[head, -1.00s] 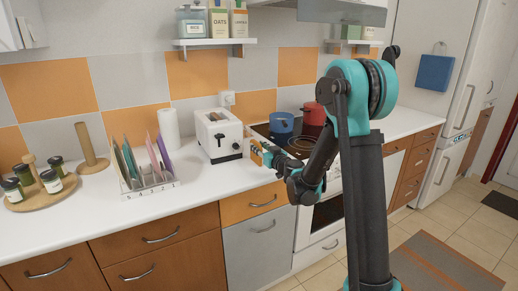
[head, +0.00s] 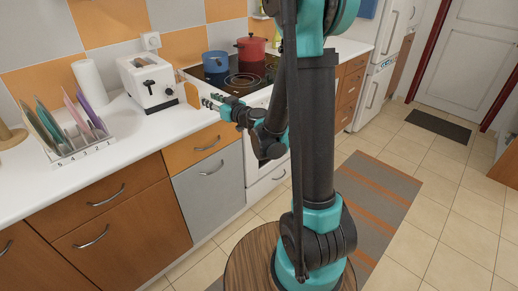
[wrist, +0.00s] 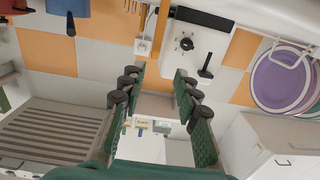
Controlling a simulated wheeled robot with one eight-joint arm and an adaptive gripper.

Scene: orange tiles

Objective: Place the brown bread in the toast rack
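A thin brown slice, which looks like the bread (head: 193,95), stands upright on the counter just right of the toaster. In the wrist view a narrow brown strip (wrist: 162,25) shows nearly edge-on beyond my fingertips. My gripper (head: 208,102) is just right of the slice in the head view. In the wrist view my gripper (wrist: 160,70) has its green fingers spread, with a clear gap and nothing visibly held. The only rack in view (head: 85,150), with letters along its front, stands left of the toaster and holds several coloured plates.
The white toaster (head: 148,83) stands between the rack and the slice. A blue pot (head: 215,62) and a red pot (head: 251,47) are on the black hob (head: 238,77). A paper roll (head: 88,80) is behind the rack. Counter in front of the toaster is clear.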

